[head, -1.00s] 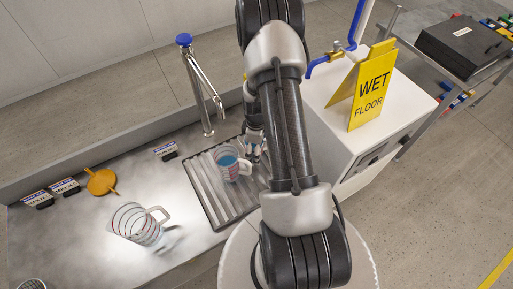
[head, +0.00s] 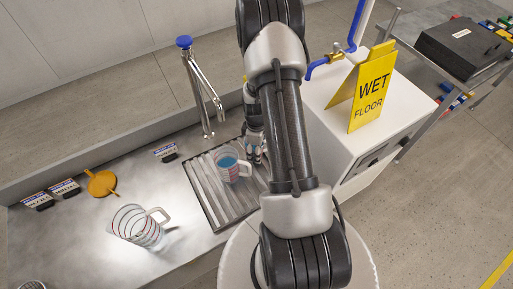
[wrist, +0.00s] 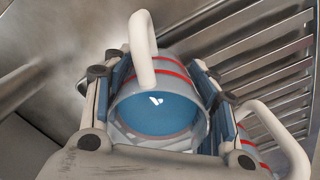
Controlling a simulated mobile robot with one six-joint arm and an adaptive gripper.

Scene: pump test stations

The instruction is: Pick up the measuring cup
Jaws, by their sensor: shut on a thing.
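In the wrist view, my gripper (wrist: 166,95) is shut on a clear measuring cup (wrist: 172,70) with red bands, a white handle and blue liquid inside. One finger is on each side of it. A second white handle and red bands show at the lower right, partly behind a finger. In the head view, my gripper (head: 256,150) is mostly behind my arm. A cup with blue liquid (head: 232,172) shows just left of it, over the ribbed drain rack (head: 203,190). I cannot tell which of the two this is. An empty-looking measuring cup (head: 140,228) stands tilted in the picture further left.
A tap (head: 198,90) with a blue knob stands behind the rack. An orange funnel (head: 101,183) and several small labels (head: 165,152) lie on the steel counter (head: 85,235). A white cabinet (head: 345,150) with a yellow wet-floor sign (head: 372,90) stands at right.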

